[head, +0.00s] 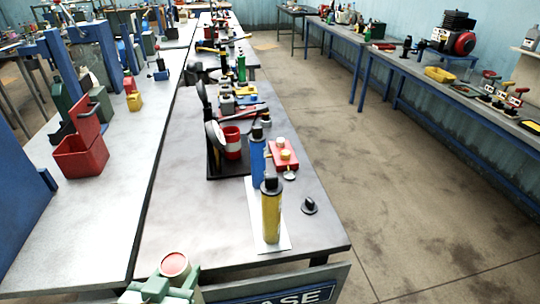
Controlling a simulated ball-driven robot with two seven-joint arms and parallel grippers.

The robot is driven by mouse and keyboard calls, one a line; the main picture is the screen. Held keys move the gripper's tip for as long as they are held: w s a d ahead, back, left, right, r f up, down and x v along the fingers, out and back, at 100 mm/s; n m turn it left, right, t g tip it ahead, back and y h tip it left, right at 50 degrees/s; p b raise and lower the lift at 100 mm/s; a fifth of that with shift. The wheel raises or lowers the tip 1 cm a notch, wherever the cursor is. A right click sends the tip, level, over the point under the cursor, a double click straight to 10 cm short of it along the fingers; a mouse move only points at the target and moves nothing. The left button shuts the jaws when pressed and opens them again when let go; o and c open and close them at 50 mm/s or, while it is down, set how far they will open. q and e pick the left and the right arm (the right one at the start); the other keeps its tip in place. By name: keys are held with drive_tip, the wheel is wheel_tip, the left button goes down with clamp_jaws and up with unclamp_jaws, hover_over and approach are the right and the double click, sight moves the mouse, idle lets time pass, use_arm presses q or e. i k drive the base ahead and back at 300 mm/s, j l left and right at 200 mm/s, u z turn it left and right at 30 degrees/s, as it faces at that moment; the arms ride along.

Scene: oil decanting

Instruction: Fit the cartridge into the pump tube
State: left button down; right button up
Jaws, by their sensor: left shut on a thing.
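My left gripper (166,285), pale green, is at the bottom edge, in front of the near table's front left corner. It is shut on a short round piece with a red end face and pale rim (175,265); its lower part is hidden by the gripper. I cannot tell for sure whether this is the cartridge. A yellow cylinder with a black top (271,215) stands upright on a white sheet (284,240) near the table's front edge. A blue cylinder with a black top (257,160) stands upright behind it. Which thing is the pump tube I cannot tell. My right gripper is not in view.
A red block with pale knobs (284,157), a black knob-like part (309,206) and a black tray (214,172) with a red-and-white can (232,142) are on the table. A panel lettered "ASE" (295,295) is at its front. The table's front left is bare.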

sight(232, 154)
drive_tip(key=z, duration=0.95)
drive_tip(key=l+z, duration=0.1)
drive_tip(key=z, duration=0.35)
drive_tip(key=i+z, duration=0.1)
drive_tip(key=z, duration=0.85)
drive_tip(key=i+u, duration=0.15)
drive_tip(key=i, duration=0.35)
drive_tip(key=i+l+u, duration=0.1)
drive_tip(key=i, duration=0.45)
drive_tip(key=i+l+u, duration=0.15)
drive_tip(key=i, duration=0.35)
drive_tip(key=i+j+u, duration=0.3)
drive_tip(key=u, duration=0.15)
drive_tip(key=i+j+u, duration=0.2)
drive_tip(key=i+u, duration=0.55)
drive_tip(key=u, duration=0.15)
drive_tip(key=i+u, duration=0.45)
drive_tip(key=i+l+u, duration=0.2)
drive_tip(key=u, duration=0.3)
drive_tip(key=i+j+u, duration=0.1)
drive_tip(key=i+u, duration=0.8)
drive_tip(key=i+l+u, duration=0.25)
drive_tip(key=i+u, duration=0.2)
drive_tip(key=i+l+u, duration=0.45)
drive_tip(key=k+j, duration=0.1)
